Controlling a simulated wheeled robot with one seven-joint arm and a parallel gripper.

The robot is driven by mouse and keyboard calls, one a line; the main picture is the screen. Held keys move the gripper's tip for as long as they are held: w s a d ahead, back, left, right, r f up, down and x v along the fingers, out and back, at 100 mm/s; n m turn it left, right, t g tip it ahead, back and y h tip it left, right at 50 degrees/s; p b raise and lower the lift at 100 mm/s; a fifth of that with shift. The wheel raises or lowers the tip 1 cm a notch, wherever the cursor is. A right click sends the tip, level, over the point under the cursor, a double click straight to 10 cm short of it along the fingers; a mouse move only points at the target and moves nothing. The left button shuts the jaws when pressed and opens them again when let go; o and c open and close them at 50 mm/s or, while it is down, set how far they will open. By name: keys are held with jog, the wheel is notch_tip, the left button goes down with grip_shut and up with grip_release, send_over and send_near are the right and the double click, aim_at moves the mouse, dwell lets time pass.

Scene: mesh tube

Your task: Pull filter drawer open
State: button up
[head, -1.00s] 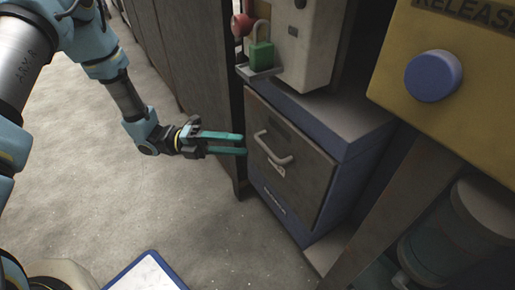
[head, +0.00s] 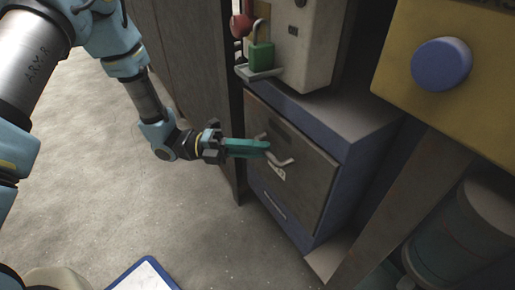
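The filter drawer (head: 300,190) is a grey-brown front panel set in a blue cabinet, with a pale label near its middle. It looks shut, flush with the cabinet. Its light bar handle (head: 285,163) slants across the upper part of the panel. My gripper (head: 266,149) reaches in from the left. Its two teal fingers lie close together with no clear gap, and their tips cover the left and middle part of the handle. The fingers appear shut on the handle, though the contact itself is hidden behind them.
A yellow panel with a blue button (head: 441,65) is at the upper right.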

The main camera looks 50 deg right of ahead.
grip_shut()
dwell(1.0)
